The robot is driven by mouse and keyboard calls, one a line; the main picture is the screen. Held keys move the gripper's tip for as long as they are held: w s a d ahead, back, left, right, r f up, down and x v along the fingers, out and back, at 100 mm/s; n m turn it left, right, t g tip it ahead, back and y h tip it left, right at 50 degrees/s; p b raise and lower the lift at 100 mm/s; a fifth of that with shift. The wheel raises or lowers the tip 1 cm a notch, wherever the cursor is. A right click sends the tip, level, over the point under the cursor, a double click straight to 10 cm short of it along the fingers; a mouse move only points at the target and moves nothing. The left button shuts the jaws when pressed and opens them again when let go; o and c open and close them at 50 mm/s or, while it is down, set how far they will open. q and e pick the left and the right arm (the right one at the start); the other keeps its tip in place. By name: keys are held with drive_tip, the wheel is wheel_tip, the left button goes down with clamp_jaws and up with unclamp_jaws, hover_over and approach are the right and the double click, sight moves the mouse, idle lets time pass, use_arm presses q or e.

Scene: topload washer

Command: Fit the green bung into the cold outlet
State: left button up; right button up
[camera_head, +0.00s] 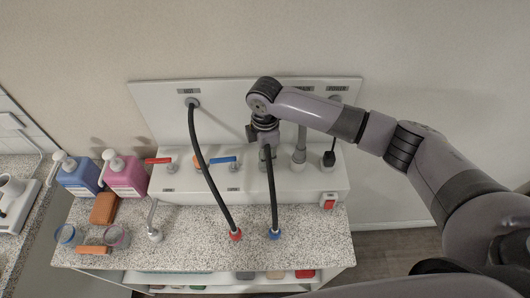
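I cannot make out a green bung in the head view. The black hose with the blue end (274,234) runs up to the panel top, where my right gripper (265,140) hides its upper part. The gripper points down there, seen from above; its fingers are too hidden to tell whether they hold anything. A tap with a blue lever (222,160) and one with a red lever (158,160) stand to its left. No outlet is clearly identifiable as the cold one; the area behind the gripper is covered. My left gripper is not in view.
A black hose with a red end (235,234) rises to a grey port (192,103) on the white backboard (155,98). A grey fitting (299,152), black plug (329,158) and red switch (328,204) are right. Blue (80,177) and pink (124,178) bottles stand left.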

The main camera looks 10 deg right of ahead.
drive_tip(key=shift+f, duration=0.8)
drive_tip(key=o, duration=1)
drive_tip(key=shift+o, duration=0.2)
drive_tip(key=shift+r, duration=0.25)
wheel_tip(320, 180, up, 12)
drive_tip(key=shift+f, duration=0.25)
